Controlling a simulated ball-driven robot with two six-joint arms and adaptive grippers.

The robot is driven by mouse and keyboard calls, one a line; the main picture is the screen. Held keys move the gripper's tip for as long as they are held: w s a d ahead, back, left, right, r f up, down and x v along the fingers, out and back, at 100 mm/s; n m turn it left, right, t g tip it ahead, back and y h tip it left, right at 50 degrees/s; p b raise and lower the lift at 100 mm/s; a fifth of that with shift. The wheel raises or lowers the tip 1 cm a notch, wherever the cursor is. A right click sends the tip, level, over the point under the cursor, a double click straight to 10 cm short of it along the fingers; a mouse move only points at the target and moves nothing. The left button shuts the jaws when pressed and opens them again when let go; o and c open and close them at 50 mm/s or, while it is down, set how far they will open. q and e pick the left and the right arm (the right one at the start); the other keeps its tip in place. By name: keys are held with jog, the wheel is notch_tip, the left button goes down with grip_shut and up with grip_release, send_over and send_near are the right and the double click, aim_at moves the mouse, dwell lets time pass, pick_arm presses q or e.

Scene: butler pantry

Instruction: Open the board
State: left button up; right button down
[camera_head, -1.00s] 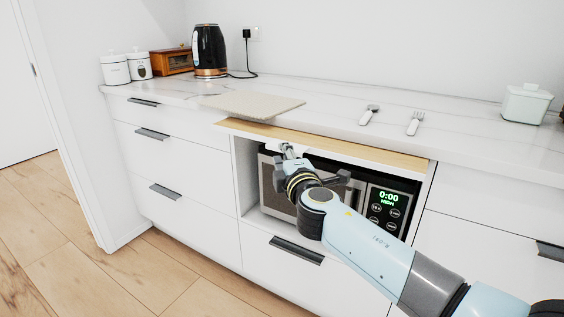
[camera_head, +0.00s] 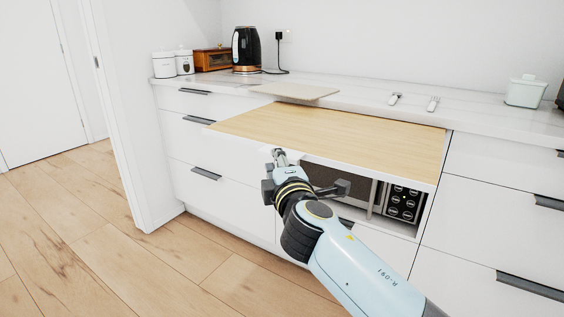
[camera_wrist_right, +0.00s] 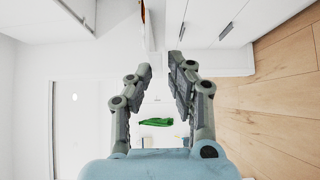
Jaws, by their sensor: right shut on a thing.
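The board (camera_head: 335,133) is a light wood pull-out panel with a white front edge, under the white marble counter. It stands well out from the cabinet, above the microwave niche. My right gripper (camera_head: 281,156) is at the front edge of the board, left of its middle, and is shut on it. In the right wrist view the two fingers of my right gripper (camera_wrist_right: 160,68) show from behind, with the board seen nearly edge-on ahead of them. My left gripper is not in view.
The microwave (camera_head: 404,203) sits in the niche under the board, partly hidden by my right arm. A beige slab (camera_head: 294,91), a kettle (camera_head: 246,50), canisters, forks or spoons and a green-white pot (camera_head: 526,92) stand on the counter. Wood floor at left is free.

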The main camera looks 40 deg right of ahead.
jog(key=shift+s+a+f, duration=0.1)
jog(key=shift+s+a, duration=0.1)
jog(key=shift+a, duration=0.25)
jog(key=c, duration=1.2)
grip_release()
jog(key=shift+c, duration=0.2)
jog(key=v, duration=0.7)
jog(key=shift+s, duration=0.25)
